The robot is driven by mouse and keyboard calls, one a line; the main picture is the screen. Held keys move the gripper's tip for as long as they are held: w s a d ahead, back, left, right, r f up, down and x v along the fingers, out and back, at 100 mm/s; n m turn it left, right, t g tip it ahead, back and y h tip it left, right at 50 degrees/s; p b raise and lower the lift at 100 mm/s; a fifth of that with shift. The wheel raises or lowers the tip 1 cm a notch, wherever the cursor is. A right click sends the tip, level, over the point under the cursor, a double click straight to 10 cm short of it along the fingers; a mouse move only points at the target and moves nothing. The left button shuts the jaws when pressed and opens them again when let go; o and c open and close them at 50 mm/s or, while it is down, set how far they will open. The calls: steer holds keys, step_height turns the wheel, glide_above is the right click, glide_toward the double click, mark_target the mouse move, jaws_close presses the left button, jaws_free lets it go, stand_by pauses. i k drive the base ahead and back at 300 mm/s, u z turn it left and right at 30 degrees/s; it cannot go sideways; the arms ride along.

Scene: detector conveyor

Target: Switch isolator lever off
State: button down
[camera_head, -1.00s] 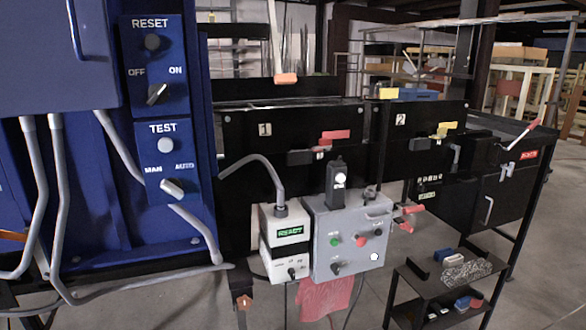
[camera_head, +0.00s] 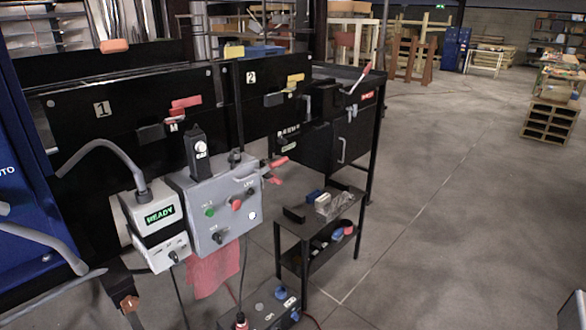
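A grey control box (camera_head: 226,222) hangs at the front of the black conveyor, with green and red buttons and small dark knobs. A lever with a red grip (camera_head: 274,164) sticks out to the right from the box's side. Another red-handled lever (camera_head: 360,79) stands tilted at the conveyor's far right end. I cannot tell from labels which one is the isolator lever. My gripper does not show in this view.
A white unit (camera_head: 156,228) with a green READY display adjoins the grey box. A black shelf cart (camera_head: 318,226) holds small items. A black box (camera_head: 262,308) with knobs is at the bottom. Open concrete floor (camera_head: 450,190) lies to the right.

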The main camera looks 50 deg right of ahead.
mark_target(273, 164)
steer(key=z, duration=4.65)
steer(key=i, duration=0.1)
steer(key=u, duration=3.1)
steer(key=k, duration=0.9)
steer(key=u, duration=0.15)
steer(key=i, duration=0.85)
steer(key=z, duration=0.05)
